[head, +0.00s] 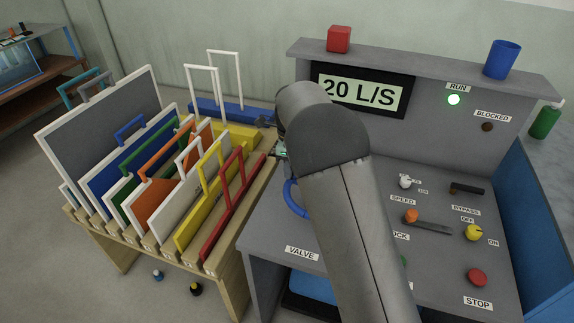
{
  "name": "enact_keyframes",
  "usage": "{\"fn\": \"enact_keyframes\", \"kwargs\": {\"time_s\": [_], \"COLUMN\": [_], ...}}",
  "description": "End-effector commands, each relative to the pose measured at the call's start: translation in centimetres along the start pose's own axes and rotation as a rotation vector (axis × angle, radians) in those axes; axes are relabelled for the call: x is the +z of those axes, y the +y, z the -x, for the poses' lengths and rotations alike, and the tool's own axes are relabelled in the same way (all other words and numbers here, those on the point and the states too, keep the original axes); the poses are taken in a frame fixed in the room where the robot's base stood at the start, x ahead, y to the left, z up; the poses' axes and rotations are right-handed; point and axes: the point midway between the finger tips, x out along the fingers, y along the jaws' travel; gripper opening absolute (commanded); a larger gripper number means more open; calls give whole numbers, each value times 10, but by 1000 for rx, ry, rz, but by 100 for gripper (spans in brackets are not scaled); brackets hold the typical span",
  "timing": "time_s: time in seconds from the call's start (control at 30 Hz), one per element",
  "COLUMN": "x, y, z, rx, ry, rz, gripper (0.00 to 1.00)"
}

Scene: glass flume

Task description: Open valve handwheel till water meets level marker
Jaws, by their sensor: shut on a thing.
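The blue valve handwheel (291,198) shows only as a curved piece of rim above the VALVE label, left of my arm. My arm covers the rest of it. My gripper (277,142) shows only as small dark and teal parts left of my wrist, above the visible rim. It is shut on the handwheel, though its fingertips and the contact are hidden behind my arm. The display (361,91) reads 20 L/S. No level marker or water line can be made out.
A wooden rack (235,248) of coloured framed panels stands close on the left.

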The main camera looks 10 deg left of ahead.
Motion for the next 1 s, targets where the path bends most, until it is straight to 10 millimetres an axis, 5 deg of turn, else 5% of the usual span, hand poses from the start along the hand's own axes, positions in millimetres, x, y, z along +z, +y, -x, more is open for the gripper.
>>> {"fn": "enact_keyframes", "kwargs": {"time_s": [0.47, 0.5, 0.57, 1.0], "x": [-2, -2, -2, -1], "y": [-1, -1, -1, -2], "z": [0, 0, 0, 14], "rx": [-1, -1, -1, -4], "ry": [0, 0, 0, -2], "rz": [-13, -13, -13, -11], "gripper": [0, 37, 50, 50]}}
